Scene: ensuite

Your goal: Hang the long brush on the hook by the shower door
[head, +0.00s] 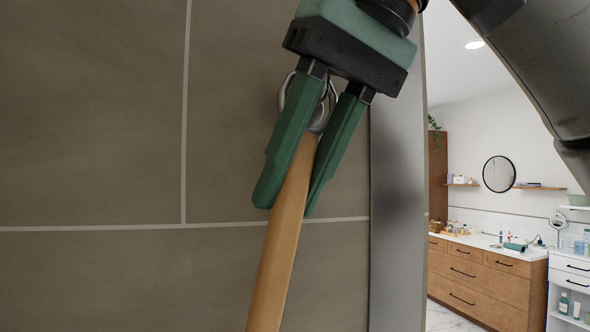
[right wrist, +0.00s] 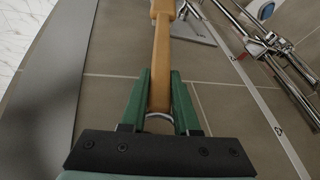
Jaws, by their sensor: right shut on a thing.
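The long brush shows as a pale wooden handle (head: 275,265), slanting down and slightly left in front of the tiled wall; its lower end is out of the head view. My right gripper (head: 287,205) points down, its green fingers on either side of the handle's upper end, shut on it. The handle also runs away between the fingers in the right wrist view (right wrist: 161,50). A shiny metal hook (head: 323,112) shows between the fingers at the handle's top, partly hidden by them. I cannot tell whether the brush hangs on it. My left gripper is not in view.
The brown tiled wall (head: 90,120) fills the left, ending at a grey vertical strip (head: 397,180). A wooden vanity (head: 485,275) and round mirror (head: 498,173) stand far right. Chrome pipes (right wrist: 275,45) show at the right of the wrist view.

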